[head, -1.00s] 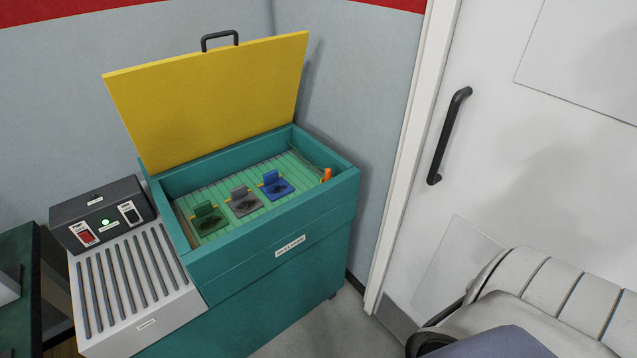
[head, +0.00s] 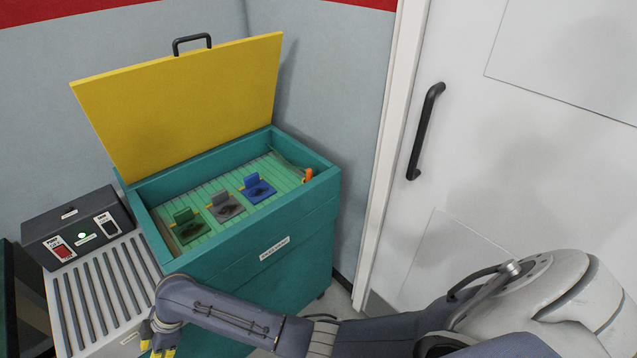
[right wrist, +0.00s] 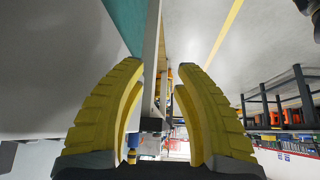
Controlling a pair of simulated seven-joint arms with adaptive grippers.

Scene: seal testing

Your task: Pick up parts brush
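An orange upright piece (head: 308,175), which looks like the handle of the parts brush, stands at the right end of the open teal parts washer (head: 270,258). The rest of the brush is too small to make out. My right gripper (head: 157,345) is low in front of the washer, over the slatted side shelf's right edge, well left of and below the orange piece. In the right wrist view its yellow fingers (right wrist: 162,68) are spread with nothing held between them. My left gripper is not in view.
Green (head: 187,228), grey (head: 225,207) and blue (head: 259,188) hinged parts lie on the washer's ribbed tray. The yellow lid (head: 185,105) stands open behind. A switch box (head: 75,228) is at left. A white door (head: 480,150) is at right.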

